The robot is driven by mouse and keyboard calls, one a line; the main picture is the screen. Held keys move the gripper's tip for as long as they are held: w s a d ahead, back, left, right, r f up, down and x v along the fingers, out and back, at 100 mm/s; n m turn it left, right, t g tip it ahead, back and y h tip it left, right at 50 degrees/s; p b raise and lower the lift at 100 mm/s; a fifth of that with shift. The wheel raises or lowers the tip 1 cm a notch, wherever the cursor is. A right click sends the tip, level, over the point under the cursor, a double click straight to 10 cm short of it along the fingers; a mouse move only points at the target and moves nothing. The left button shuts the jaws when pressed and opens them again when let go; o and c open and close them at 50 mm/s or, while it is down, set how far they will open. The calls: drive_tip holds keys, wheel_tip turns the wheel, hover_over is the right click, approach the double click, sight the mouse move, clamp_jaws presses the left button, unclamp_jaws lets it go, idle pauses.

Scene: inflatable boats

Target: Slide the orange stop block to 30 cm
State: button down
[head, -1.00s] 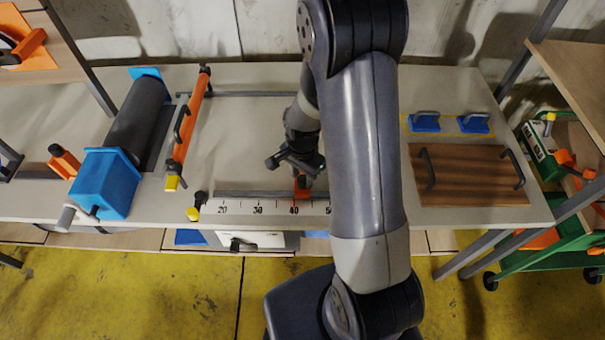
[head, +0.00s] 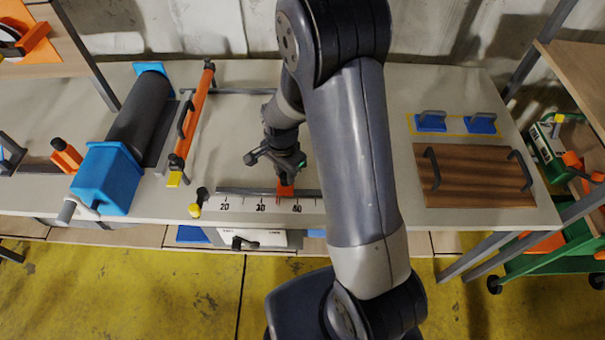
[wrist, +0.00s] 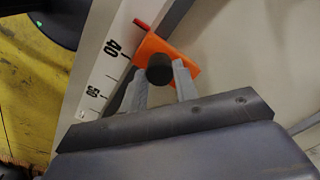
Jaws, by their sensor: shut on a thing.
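The orange stop block (head: 285,188) sits on the dark rail (head: 240,191) behind the white scale (head: 242,205). It stands between the 30 and 40 marks, nearer 40. In the wrist view the orange block (wrist: 163,50) has a dark round knob (wrist: 159,68) and a red pointer (wrist: 142,24) just past the 40 mark. My gripper (wrist: 162,82) is shut on the knob, a grey finger on each side. In the head view my gripper (head: 284,172) is directly above the block. My arm hides the scale's right end.
A yellow-tipped dark handle (head: 196,206) stands at the rail's left end. An orange bar (head: 192,125) and a blue-ended roller (head: 125,140) lie further left. A wooden board with handles (head: 472,175) is at the right. The bench between bar and gripper is clear.

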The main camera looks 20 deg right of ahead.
drive_tip(key=a, duration=0.1)
drive_tip(key=w+a, duration=0.1)
drive_tip(key=a, duration=0.2)
drive_tip(key=shift+w+a+b, duration=0.15)
drive_tip(key=shift+w+b, duration=0.1)
drive_tip(key=shift+b, duration=0.05)
drive_tip(key=c, duration=1.1)
unclamp_jaws()
wheel_tip(320, 180, up, 11)
drive_tip(key=shift+b, duration=0.45)
drive_tip(key=shift+f, duration=0.1)
